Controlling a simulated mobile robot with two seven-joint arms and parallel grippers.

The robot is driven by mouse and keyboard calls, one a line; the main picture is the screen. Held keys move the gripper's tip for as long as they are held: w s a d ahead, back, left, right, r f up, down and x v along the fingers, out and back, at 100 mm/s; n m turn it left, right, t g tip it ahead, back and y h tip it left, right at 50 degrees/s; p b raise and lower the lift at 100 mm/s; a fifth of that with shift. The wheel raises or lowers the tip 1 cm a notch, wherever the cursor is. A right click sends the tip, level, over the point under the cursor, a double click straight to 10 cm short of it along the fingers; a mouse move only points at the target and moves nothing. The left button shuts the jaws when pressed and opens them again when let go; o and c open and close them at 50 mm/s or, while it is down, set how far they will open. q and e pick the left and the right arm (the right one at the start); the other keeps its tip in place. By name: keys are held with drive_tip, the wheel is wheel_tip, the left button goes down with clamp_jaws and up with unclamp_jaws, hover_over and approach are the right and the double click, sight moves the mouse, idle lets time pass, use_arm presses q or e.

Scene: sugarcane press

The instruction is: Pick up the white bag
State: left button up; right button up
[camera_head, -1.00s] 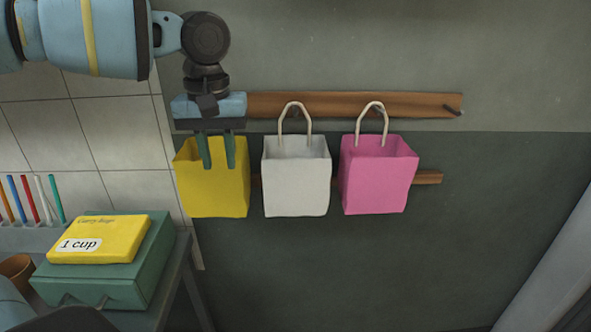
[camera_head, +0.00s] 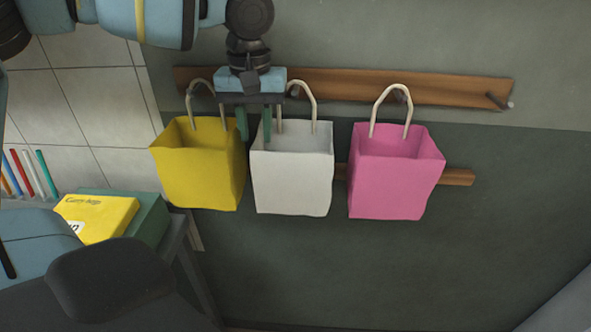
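The white bag (camera_head: 292,182) hangs by its looped handle from the wooden rail, between a yellow bag and a pink bag. My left gripper (camera_head: 254,138) points down at the upper left edge of the white bag, near the gap to the yellow bag. Its two green fingers are apart with nothing seen between them. The gripper body covers part of the white bag's handle. Whether the fingers touch the bag cannot be told. My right gripper is not in view; a dark and blue part of me shows at the lower left.
The yellow bag (camera_head: 198,178) hangs close on the left and the pink bag (camera_head: 390,184) on the right. The wooden rail (camera_head: 440,88) has a free peg at its right end. A yellow packet (camera_head: 98,214) lies on a green box (camera_head: 152,222) at lower left.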

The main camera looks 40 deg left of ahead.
use_arm(q)
drive_tip(key=f, duration=0.5)
drive_tip(key=shift+s+d, duration=0.25)
clamp_jaws()
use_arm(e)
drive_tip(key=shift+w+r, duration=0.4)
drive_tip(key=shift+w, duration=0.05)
